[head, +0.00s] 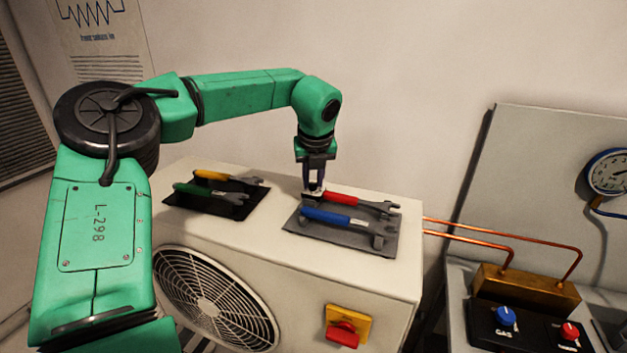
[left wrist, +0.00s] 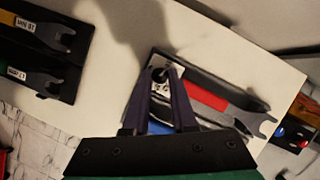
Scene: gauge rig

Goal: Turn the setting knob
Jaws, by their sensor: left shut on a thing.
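A small dark round knob, which looks like the setting knob (left wrist: 166,73), sits by a pale marked plate on the top of the white unit. In the left wrist view it lies between the fingertips of my left gripper (left wrist: 163,77). In the head view my left gripper (head: 313,193) points straight down at the left end of a grey tray, and its fingers hide the knob. The gripper is shut on the knob. My right gripper is in neither view.
Red (head: 345,199) and blue (head: 330,216) wrenches lie on the grey tray (head: 355,243), close beside my fingers. Yellow and green wrenches lie on a black tray (head: 200,206) at left. A red switch (head: 342,335) is on the unit's front. Blue and red knobs, copper pipes and a gauge (head: 608,173) are at right.

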